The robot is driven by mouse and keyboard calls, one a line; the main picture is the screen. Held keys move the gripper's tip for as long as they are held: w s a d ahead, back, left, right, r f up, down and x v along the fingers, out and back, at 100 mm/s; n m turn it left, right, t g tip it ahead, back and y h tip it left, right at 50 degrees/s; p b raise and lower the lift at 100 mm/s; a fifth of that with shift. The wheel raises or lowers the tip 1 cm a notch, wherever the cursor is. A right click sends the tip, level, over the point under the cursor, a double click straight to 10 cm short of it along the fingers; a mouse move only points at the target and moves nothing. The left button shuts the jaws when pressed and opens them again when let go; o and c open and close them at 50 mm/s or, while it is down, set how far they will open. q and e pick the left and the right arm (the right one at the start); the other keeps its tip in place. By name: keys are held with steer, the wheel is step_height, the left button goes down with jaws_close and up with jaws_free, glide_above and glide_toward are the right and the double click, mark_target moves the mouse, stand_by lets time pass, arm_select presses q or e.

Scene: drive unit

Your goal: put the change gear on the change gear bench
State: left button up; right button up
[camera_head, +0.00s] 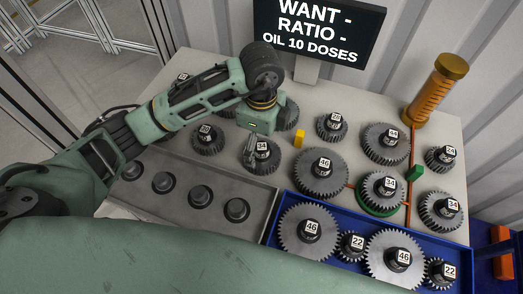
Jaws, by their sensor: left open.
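My left gripper (255,142) hangs down over a dark grey gear labelled 34 (262,156). It is open, its fingers beside that gear's hub; I cannot tell whether they touch it. Other gears stand on the light grey table (330,95), among them a large one labelled 46 (320,185) and one labelled 34 on a green disc (380,205). No label tells which is the change gear. A grey tray with a row of round dark pegs (218,185), possibly the bench, lies at the front left. My right gripper does not show.
A blue tray (280,205) at the front right holds gears labelled 46 and 22. An orange-brown cylinder (436,90) stands at the back right, with orange lines running from it. A black screen (318,30) reads "WANT - RATIO - OIL 10 DOSES". A small yellow block (299,139) stands mid-table.

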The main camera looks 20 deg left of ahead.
mark_target(262, 147)
arm_select(q)
step_height(262, 147, up, 6)
steer(key=shift+r, duration=0.5)
stand_by(0.4)
